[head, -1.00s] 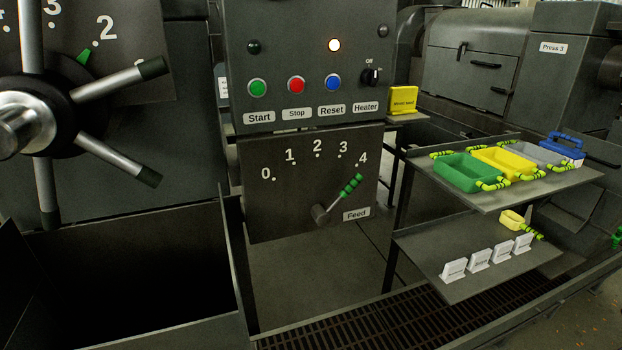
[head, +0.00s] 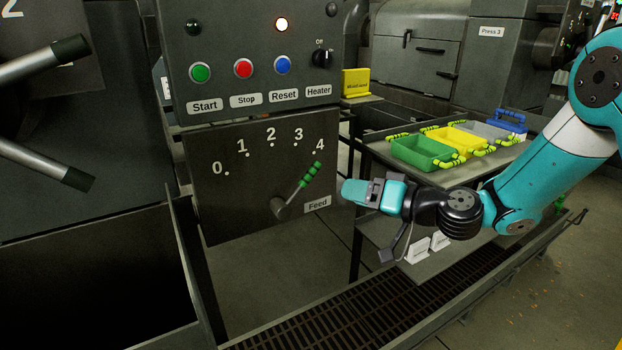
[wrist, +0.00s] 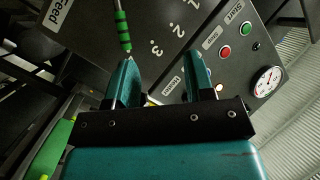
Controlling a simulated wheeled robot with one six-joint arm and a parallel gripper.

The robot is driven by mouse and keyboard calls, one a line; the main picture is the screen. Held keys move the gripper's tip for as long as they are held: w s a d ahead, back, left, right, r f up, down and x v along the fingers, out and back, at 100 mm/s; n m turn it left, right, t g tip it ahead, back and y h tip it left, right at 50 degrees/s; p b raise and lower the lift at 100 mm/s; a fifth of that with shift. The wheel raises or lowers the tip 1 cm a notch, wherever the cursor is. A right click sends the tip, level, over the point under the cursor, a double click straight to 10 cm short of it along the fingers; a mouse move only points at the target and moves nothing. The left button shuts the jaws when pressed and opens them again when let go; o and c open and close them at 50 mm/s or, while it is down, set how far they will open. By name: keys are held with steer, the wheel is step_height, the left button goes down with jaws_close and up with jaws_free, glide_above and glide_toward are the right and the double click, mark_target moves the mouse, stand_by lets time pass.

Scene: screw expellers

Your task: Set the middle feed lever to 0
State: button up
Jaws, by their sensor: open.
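The feed lever (head: 297,189) is a metal rod with a green ribbed grip, pivoting low on the dark feed panel (head: 230,205). It leans up and right, with its grip just below the 4 mark. The 0 mark (head: 218,168) is at the left end of the scale. My gripper (head: 350,192) is to the right of the lever, apart from it. In the wrist view my gripper (wrist: 164,75) is open and empty, its two teal fingers spread. There the lever's green grip (wrist: 122,30) is ahead of the left finger, and whether they touch cannot be told.
Start, Stop and Reset buttons and a heater knob (head: 321,57) are on the panel above. A shelf with green (head: 425,152) and yellow trays stands to the right, partly behind my arm. Large spoked handles (head: 45,165) are at the left. The area before the feed panel's left side is clear.

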mark_target(314, 174)
steer(key=w+d+f+m+t+h, duration=0.1)
steer(key=w+d+f+m+t, duration=0.2)
steer(key=w+f+t, duration=0.15)
steer(key=shift+g, duration=0.45)
steer(key=p+x, duration=0.5)
steer(key=x, duration=1.2)
steer(key=shift+a+r, duration=0.15)
steer(key=shift+r, duration=0.05)
jaws_close()
